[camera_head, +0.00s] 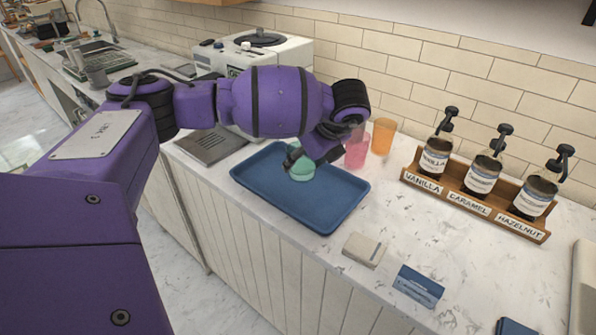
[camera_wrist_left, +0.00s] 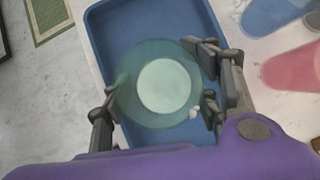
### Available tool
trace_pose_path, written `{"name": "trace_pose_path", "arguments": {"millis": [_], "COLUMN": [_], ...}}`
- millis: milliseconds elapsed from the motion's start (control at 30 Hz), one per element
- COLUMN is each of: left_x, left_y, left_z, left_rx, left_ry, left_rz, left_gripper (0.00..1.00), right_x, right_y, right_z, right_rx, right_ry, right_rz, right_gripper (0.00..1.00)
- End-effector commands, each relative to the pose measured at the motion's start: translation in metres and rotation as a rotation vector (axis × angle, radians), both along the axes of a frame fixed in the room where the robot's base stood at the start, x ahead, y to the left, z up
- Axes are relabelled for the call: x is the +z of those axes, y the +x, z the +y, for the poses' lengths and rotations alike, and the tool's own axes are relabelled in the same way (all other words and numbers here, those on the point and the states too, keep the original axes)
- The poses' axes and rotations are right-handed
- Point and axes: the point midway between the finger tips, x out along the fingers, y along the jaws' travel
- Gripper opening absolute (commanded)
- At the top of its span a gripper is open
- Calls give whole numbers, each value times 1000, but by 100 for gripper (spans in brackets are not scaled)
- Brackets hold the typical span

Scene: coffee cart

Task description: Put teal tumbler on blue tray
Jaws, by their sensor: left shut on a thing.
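The teal tumbler (camera_head: 301,169) is over the blue tray (camera_head: 318,214), in its back part. In the left wrist view the tumbler (camera_wrist_left: 166,88) shows from above, round, between the fingers, with the tray (camera_wrist_left: 95,28) behind it. My left gripper (camera_head: 298,160) is shut on the tumbler. I cannot tell whether the tumbler's base touches the tray. My arm covers part of the view above it. My right gripper is not in view.
A pink tumbler (camera_head: 357,151) and an orange tumbler (camera_head: 383,136) stand just behind the tray. A wooden rack (camera_head: 448,203) of syrup bottles is at the right. A napkin stack (camera_head: 364,249) and a blue card holder (camera_head: 418,286) lie in front. A white coffee machine (camera_head: 284,58) stands behind my arm.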

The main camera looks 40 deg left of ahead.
Motion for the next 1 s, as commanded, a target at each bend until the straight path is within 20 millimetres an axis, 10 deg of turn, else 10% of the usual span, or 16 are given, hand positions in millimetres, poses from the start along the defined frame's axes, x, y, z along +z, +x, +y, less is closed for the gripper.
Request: {"name": "trace_pose_path", "arguments": {"millis": [767, 800, 1000], "left_x": [-56, -57, -56], "left_y": [11, 10, 10], "left_z": [19, 18, 18], "left_rx": [-2, -1, -1], "left_ry": [-1, -1, -1], "left_rz": [-2, -1, -1], "left_gripper": [21, 58, 76], "right_x": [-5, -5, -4], "right_y": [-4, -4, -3], "right_z": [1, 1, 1], "right_rx": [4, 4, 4], "right_ry": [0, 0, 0], "right_rz": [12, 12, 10], "right_gripper": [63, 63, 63]}}
